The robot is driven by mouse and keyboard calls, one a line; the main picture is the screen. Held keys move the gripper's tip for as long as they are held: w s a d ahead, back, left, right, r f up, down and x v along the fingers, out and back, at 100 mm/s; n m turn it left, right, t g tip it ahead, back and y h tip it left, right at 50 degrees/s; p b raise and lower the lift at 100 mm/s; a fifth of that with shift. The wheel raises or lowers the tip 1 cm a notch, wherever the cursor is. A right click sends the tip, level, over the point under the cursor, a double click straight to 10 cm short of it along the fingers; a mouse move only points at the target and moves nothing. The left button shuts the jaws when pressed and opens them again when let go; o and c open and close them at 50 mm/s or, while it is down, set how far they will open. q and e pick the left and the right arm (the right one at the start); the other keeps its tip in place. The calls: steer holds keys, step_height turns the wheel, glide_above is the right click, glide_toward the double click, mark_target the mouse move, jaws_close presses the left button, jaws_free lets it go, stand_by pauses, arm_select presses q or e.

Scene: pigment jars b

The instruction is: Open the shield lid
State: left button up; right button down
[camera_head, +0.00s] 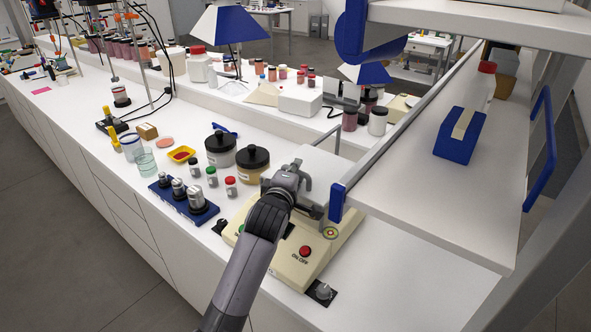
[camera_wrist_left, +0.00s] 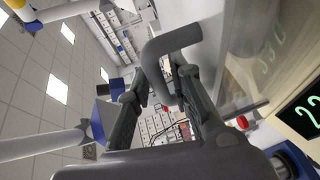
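The beige device (camera_head: 305,252) with a red ON/OFF button stands near the counter's front edge. A pale shield lid (camera_head: 322,168) sits on its top at the back, partly hidden by my left gripper (camera_head: 287,175). My left gripper is at the lid's near left side. In the left wrist view, a grey bent handle (camera_wrist_left: 172,42) reaches between the two fingers of my left gripper (camera_wrist_left: 160,75). The fingers stand apart on either side of the handle; a firm grip on it does not show. My right gripper is in neither view.
A raised shelf (camera_head: 430,205) with a blue block (camera_head: 460,135) is close on the right. Black-lidded jars (camera_head: 253,162), small bottles and a blue weight rack (camera_head: 184,200) stand left of the device. The counter's front right is mostly clear.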

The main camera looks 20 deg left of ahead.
arm_select(q)
jaws_close()
stand_by(0.8)
